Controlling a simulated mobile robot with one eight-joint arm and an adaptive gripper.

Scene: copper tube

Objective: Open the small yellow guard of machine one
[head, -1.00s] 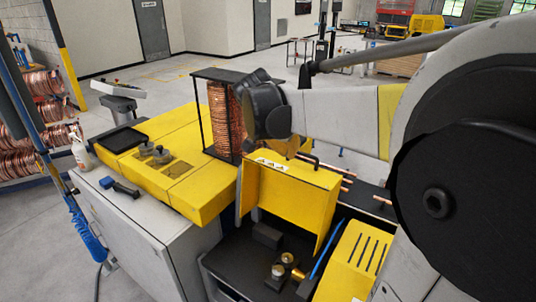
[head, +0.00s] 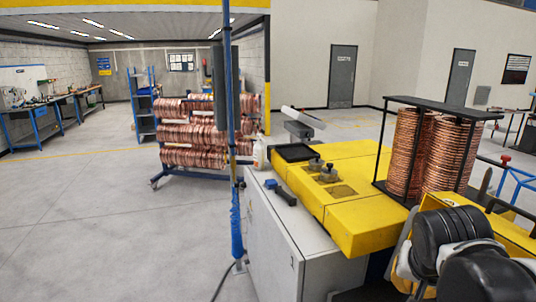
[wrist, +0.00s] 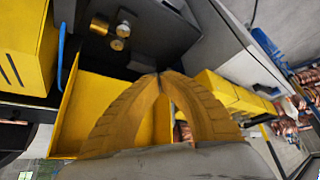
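The small yellow guard (wrist: 92,90) shows in the wrist view as a tilted, walled panel behind and left of my fingers. Beside it, the dark inside of the machine (wrist: 150,45) is exposed, with brass and steel rollers (wrist: 120,36). My gripper (wrist: 159,74) has its two brown-yellow fingers curved together, tips meeting, with nothing seen between them. I cannot tell if they touch the guard. In the head view, a yellow part with a black handle, seemingly the guard (head: 508,231), is mostly hidden behind my black wrist at the lower right.
The machine's yellow bench top (head: 345,190) stands left of my arm, with a black tray (head: 297,152) and a blue-handled tool (head: 281,192) nearby. Copper coils (head: 410,150) stand in a black frame behind. A blue pole (head: 236,215) rises at the left. The floor further left is clear.

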